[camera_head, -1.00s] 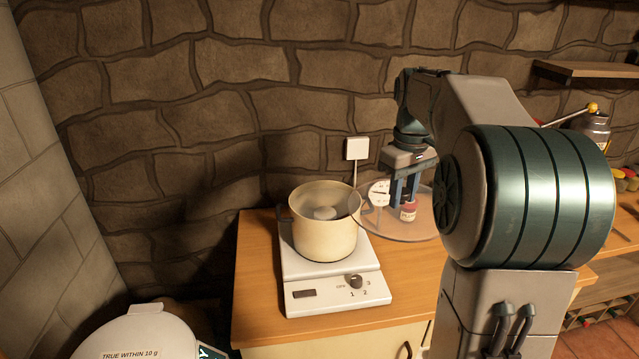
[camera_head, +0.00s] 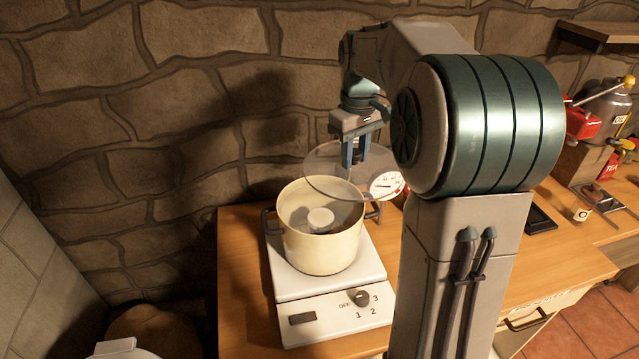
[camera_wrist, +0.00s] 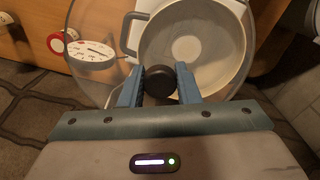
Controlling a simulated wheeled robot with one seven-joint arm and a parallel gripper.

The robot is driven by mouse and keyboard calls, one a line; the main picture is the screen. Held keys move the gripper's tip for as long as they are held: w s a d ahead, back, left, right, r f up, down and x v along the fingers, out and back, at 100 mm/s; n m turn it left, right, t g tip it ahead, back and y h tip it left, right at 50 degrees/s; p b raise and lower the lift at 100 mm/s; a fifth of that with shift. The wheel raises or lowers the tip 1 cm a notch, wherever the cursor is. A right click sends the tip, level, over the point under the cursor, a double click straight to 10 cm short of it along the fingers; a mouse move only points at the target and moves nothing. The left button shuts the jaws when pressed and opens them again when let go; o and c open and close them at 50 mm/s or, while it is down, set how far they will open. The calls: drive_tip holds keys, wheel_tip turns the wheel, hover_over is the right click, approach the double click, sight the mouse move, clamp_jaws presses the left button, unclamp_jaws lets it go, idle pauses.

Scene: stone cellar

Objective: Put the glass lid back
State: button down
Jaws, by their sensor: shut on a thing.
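The glass lid (camera_head: 322,172) is clear and round and hangs level above the back of the pot. My gripper (camera_head: 353,160) is shut on its dark knob, which shows between the fingers in the wrist view (camera_wrist: 160,82). The cream pot (camera_head: 318,246) stands on a white hot plate (camera_head: 335,315). A pale round thing (camera_head: 320,220) lies inside the pot. In the wrist view the pot (camera_wrist: 190,50) shows through the lid, offset from the lid's centre. The lid and pot appear apart.
A dial thermometer or gauge (camera_head: 386,186) with a red rim stands behind the pot, on the right. The stone wall (camera_head: 150,120) is close behind. A dark tray (camera_head: 540,220) lies farther right on the wooden counter (camera_head: 238,300).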

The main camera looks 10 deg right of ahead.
sight(321, 166)
drive_tip(key=a+f, duration=0.1)
drive_tip(key=a, duration=0.1)
drive_tip(key=w+a+f+p, duration=0.1)
drive_tip(key=a, duration=0.1)
drive_tip(key=a+f, duration=0.2)
drive_tip(key=shift+w+a, duration=0.3)
drive_tip(key=shift+a, duration=0.1)
wheel_tip(321, 166, down, 4)
drive_tip(key=shift+f+p, duration=0.15)
drive_tip(key=shift+p, duration=0.55)
drive_tip(key=shift+f+b, duration=0.45)
drive_tip(key=shift+f, duration=0.1)
drive_tip(key=shift+f, duration=0.1)
drive_tip(key=c, duration=1.1)
unclamp_jaws()
